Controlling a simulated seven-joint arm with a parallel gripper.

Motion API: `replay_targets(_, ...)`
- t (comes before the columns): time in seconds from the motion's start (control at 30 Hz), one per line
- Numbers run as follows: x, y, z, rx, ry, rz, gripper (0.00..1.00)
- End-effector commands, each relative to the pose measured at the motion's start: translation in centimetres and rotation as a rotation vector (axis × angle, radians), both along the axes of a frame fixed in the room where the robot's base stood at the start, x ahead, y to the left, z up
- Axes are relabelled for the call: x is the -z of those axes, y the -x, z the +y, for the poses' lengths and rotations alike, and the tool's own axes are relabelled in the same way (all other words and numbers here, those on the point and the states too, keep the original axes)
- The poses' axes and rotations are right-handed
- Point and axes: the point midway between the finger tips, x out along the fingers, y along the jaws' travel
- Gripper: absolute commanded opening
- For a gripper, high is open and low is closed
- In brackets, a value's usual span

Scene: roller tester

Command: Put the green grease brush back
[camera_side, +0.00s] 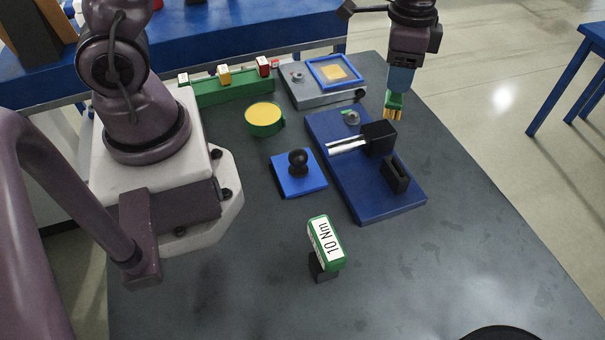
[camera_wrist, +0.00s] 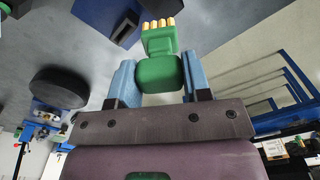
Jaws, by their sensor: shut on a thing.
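The green grease brush (camera_side: 394,104) hangs below my gripper (camera_side: 400,80) with its yellow bristles pointing down in the side view. In the wrist view the green brush (camera_wrist: 159,70) sits between the two blue fingers of my gripper (camera_wrist: 158,78), which are shut on its green body. Its yellow-tipped bristles show at the far end. The brush is above the back right edge of the blue tester base (camera_side: 398,207); the exact height is hard to tell. A round tin with a yellow top (camera_side: 263,117) stands on the table left of the tester base.
The tester base carries a black block with a silver roller (camera_side: 347,145) and a black slotted holder (camera_side: 395,176). Left are a blue plate with a black knob (camera_side: 298,172) and a green rack (camera_side: 226,92). A "10 Nm" block (camera_side: 326,243) stands in front.

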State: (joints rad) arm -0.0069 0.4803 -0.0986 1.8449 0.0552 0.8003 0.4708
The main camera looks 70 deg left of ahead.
Motion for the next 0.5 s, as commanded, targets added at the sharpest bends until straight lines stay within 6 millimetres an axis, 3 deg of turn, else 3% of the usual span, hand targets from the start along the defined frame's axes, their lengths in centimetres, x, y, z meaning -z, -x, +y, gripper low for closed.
replay_targets(0.03, 0.0, 1.8, -2.6, 0.077, -0.001, 0.003, 0.20)
replay_targets(0.1, 0.2, 4.3, -5.5, 0.172, -0.003, 0.005, 0.20)
replay_targets(0.23, 0.9, 10.0, -9.5, 0.347, -0.008, 0.011, 0.20)
replay_targets(0.4, 2.2, 16.9, -11.1, 0.527, -0.017, 0.021, 0.20)
replay_targets(0.5, 3.0, 19.3, -10.6, 0.572, -0.020, 0.029, 0.20)
